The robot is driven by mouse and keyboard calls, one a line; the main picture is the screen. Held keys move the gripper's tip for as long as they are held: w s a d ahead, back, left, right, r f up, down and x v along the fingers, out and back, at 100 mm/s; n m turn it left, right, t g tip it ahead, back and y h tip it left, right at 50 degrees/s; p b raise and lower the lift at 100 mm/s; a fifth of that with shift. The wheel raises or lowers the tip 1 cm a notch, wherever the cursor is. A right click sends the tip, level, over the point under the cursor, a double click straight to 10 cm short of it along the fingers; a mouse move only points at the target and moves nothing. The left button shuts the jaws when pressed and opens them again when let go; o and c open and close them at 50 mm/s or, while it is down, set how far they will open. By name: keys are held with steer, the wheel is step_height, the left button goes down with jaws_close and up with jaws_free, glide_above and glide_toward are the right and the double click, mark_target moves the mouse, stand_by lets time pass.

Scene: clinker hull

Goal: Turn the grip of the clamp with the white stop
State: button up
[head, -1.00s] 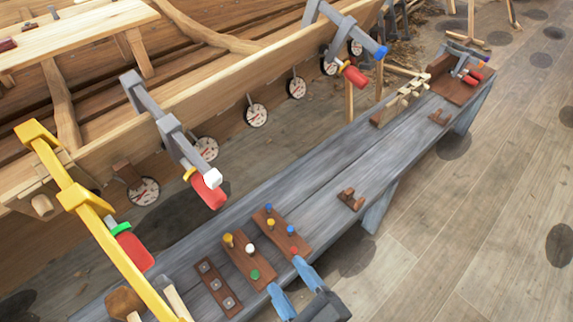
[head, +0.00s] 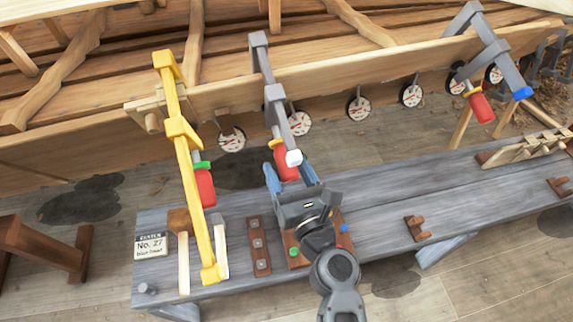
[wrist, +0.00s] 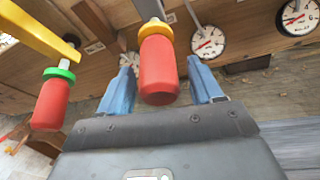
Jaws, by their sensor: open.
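The grey clamp (head: 262,62) with the white stop (head: 294,158) hangs on the hull's edge in the middle of the head view. Its red grip (head: 285,173) with a yellow collar points down; the grip shows large in the wrist view (wrist: 158,72). My gripper (head: 289,177) is open at this grip. In the wrist view, its blue fingers (wrist: 161,78) stand on either side of the grip, with a gap visible on both sides. I cannot tell how deep the grip sits between the fingers.
A yellow clamp (head: 182,130) with a green-collared red grip (head: 204,188) stands close on the left. A clamp with a blue stop (head: 522,93) is at right. Below is a grey bench (head: 380,200) with peg boards. Dials (head: 359,107) line the hull.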

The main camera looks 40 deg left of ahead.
steer(key=shift+w+a, duration=0.3)
steer(key=shift+a, duration=0.2)
steer(key=c, duration=1)
steer(key=shift+o, duration=0.2)
steer(key=shift+n, duration=0.3)
